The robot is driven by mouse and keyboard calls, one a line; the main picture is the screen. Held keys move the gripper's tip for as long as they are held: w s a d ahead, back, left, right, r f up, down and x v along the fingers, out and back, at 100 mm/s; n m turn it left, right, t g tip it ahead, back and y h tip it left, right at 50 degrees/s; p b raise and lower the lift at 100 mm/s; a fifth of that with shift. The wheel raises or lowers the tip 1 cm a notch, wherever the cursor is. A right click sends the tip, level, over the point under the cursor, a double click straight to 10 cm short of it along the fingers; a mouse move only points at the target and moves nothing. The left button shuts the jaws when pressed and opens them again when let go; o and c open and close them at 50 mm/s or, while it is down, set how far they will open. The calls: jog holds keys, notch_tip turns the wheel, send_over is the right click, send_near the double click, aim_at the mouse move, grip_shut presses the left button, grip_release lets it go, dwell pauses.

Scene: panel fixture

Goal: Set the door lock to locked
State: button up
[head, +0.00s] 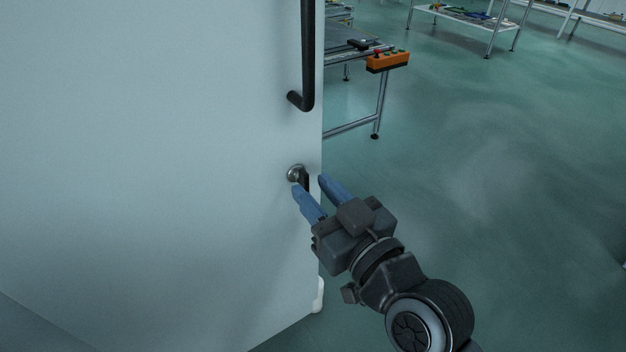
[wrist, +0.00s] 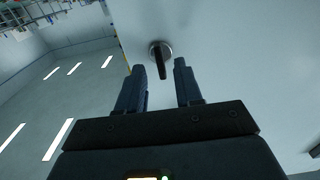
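The door lock (head: 295,173) is a round silver base with a small dark lever, low on the pale door panel (head: 180,150) near its right edge. In the head view the lever hangs roughly downward, partly hidden by my fingers. The lock also shows in the wrist view (wrist: 160,54), where its dark lever points toward the space between the fingertips. My gripper (head: 309,184) has blue fingers spread apart, with its tips at the lever; in the wrist view the fingers (wrist: 158,66) stand on either side of the lever's line. Whether they touch it I cannot tell.
A black bar handle (head: 307,60) stands out from the door above the lock. Behind the door's edge is a metal-framed table (head: 377,95) with an orange button box (head: 388,61). The floor (head: 500,190) to the right is open.

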jog(key=shift+x, duration=0.95)
grip_shut()
